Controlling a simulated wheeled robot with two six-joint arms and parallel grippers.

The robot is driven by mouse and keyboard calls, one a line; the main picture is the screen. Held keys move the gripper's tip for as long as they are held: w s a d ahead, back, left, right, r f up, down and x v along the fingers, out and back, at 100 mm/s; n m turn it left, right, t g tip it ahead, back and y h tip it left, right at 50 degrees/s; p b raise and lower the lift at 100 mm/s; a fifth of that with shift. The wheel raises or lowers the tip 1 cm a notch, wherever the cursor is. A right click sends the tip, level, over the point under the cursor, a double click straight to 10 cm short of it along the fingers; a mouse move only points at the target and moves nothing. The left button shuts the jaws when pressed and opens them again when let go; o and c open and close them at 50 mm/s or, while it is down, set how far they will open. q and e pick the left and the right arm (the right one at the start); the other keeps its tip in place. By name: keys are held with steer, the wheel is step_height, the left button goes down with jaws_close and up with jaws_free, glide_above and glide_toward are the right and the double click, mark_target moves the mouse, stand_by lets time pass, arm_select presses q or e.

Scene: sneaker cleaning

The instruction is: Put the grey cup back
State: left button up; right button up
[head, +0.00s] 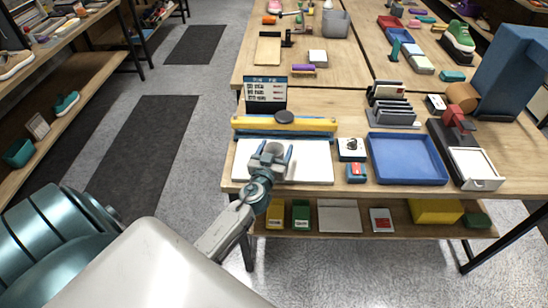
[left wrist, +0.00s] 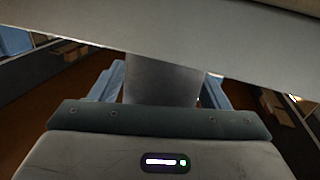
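My left gripper (head: 271,160) is over the white mat (head: 310,163) near the table's front edge. Its blue fingers stand on both sides of the grey cup (head: 274,148), which is partly hidden by the gripper. In the left wrist view the grey cup (left wrist: 160,83) fills the space between the fingers, and they look closed against its sides. A wide pale surface crosses the top of that view and hides one end of the cup. I cannot tell whether the cup touches the mat. My right gripper is not in view.
A yellow-and-blue bar (head: 290,126) with a dark round piece (head: 284,117) lies behind the mat. A sign (head: 266,92) stands behind that. Small boxes (head: 351,149) and a blue tray (head: 406,160) are to the right. A grey bin (head: 336,23) stands at the back.

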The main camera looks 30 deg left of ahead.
arm_select(q)
steer(key=c, duration=0.7)
steer(key=shift+c, duration=0.3)
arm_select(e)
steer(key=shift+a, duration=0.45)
arm_select(q)
steer(key=shift+r, duration=1.8)
steer(key=a+r+b+v, duration=0.1)
steer(key=b+v, duration=0.4)
steer(key=v, duration=1)
steer(key=d+m+h, duration=0.3)
steer(key=d+h, duration=0.2)
steer(key=d, duration=0.8)
steer(key=shift+t, duration=0.4)
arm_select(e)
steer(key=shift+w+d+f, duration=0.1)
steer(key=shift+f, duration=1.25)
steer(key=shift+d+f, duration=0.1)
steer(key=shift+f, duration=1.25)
